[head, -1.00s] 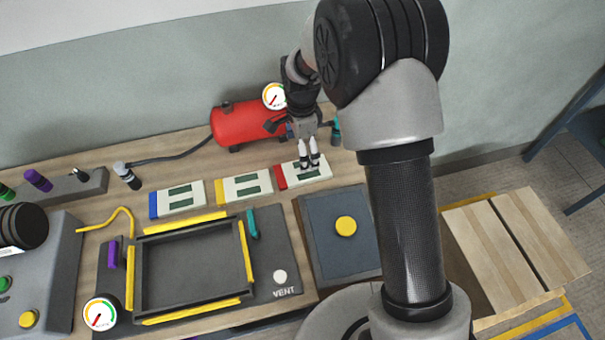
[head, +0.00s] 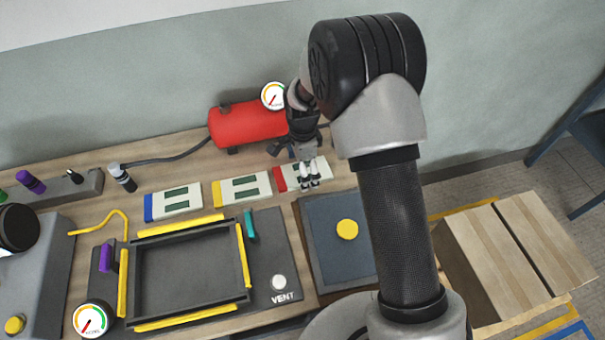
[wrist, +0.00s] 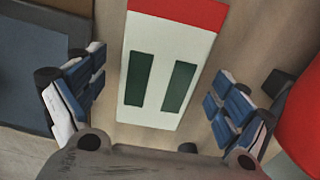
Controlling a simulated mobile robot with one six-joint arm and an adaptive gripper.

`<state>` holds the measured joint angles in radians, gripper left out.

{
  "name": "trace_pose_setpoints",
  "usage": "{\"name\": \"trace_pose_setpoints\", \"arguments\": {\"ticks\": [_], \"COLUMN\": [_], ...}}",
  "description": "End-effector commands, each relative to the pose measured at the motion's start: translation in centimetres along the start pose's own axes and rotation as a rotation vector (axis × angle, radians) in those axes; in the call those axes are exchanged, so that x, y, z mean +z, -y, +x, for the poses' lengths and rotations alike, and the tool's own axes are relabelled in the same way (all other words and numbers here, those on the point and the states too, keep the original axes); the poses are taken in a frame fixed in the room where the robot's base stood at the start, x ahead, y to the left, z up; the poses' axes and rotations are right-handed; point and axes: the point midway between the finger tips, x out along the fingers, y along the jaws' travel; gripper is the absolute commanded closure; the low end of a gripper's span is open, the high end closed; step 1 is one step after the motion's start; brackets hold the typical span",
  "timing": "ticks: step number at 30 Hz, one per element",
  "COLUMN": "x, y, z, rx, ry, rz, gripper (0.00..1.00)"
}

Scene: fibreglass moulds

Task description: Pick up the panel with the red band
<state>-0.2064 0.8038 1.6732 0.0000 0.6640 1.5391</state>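The panel with the red band (head: 290,171) is a flat white piece with two dark green strips. It lies on the wooden bench at the right end of a row of three. In the wrist view the panel (wrist: 152,110) fills the middle, its red band at the top edge. My gripper (head: 310,183) points down over the panel. In the wrist view my gripper's blue-padded fingers (wrist: 158,90) are spread wide, one on each side of the panel, with gaps and nothing held. I cannot tell the height left above the bench.
Panels with a yellow band (head: 242,189) and a blue band (head: 172,201) lie to the left. A red tank (head: 240,125) stands close behind. In front are a yellow-edged mould tray (head: 255,285) and a blue-grey board (head: 330,265) with a yellow knob.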

Motion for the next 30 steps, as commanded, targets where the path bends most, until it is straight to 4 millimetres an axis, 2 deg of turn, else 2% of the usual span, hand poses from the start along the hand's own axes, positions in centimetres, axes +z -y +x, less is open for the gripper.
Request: {"name": "trace_pose_setpoints", "arguments": {"ticks": [2, 21, 30], "x": [0.00, 0.00, 0.00], "y": [-0.01, -0.01, 0.01], "z": [-0.01, -0.01, -0.31], "rx": [0.000, 0.000, 0.000], "ry": [0.000, 0.000, 0.000], "rz": [0.000, 0.000, 0.000], "gripper": [0.15, 0.56, 0.56]}}
